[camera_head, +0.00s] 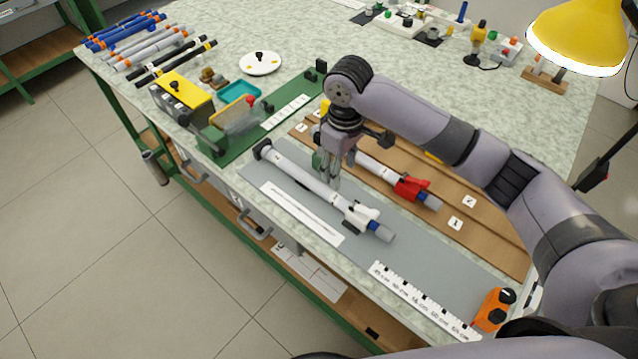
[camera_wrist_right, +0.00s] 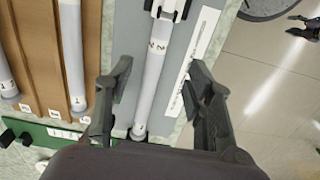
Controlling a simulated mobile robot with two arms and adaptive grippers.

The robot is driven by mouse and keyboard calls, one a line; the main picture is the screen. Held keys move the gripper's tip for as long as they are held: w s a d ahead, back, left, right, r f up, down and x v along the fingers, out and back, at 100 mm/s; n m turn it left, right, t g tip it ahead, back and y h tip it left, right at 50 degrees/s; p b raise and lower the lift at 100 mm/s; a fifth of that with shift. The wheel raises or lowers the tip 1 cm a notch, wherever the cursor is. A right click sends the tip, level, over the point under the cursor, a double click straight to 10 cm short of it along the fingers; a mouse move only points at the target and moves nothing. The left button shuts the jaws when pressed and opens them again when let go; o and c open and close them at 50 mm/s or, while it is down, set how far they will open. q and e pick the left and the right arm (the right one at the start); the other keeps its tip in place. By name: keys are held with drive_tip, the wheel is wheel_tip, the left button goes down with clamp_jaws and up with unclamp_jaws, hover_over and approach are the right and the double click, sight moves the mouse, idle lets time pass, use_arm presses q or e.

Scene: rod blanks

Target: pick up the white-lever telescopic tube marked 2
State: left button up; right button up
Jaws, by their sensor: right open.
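The white-lever telescopic tube (camera_head: 312,184) lies on a grey mat (camera_head: 418,262) near the front of the bench. It has a white lever clamp (camera_head: 358,215), a blue end and a black cap at its far end. My right gripper (camera_head: 330,182) points down over the tube's middle. In the wrist view the right gripper (camera_wrist_right: 158,78) is open, its fingers on either side of the grey tube (camera_wrist_right: 150,82), with nothing between them gripped. A mark that looks like a 2 shows on the tube there. My left gripper is not in view.
A red-lever tube (camera_head: 376,172) lies on a brown board (camera_head: 480,228) behind the mat. A white strip (camera_head: 300,213) lies along the tube's front side. A green fixture (camera_head: 215,140), an orange device (camera_head: 494,309) and a yellow lamp (camera_head: 578,35) stand around the bench.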

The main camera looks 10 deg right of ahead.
sight(339, 198)
wheel_tip(339, 198, down, 4)
wheel_tip(339, 198, down, 3)
drive_tip(key=shift+w+f+p, duration=0.1)
drive_tip(key=shift+f+p, duration=0.05)
drive_tip(key=shift+p, duration=0.15)
wheel_tip(339, 198, down, 4)
drive_tip(key=shift+d+f+p, duration=0.15)
drive_tip(key=shift+f+p, duration=0.05)
drive_tip(key=shift+p, duration=0.25)
drive_tip(key=shift+f, duration=0.3)
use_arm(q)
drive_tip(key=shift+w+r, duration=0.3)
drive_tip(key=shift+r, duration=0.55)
use_arm(e)
drive_tip(key=shift+r, duration=0.1)
drive_tip(key=c, duration=0.9)
drive_tip(key=shift+c, duration=0.2)
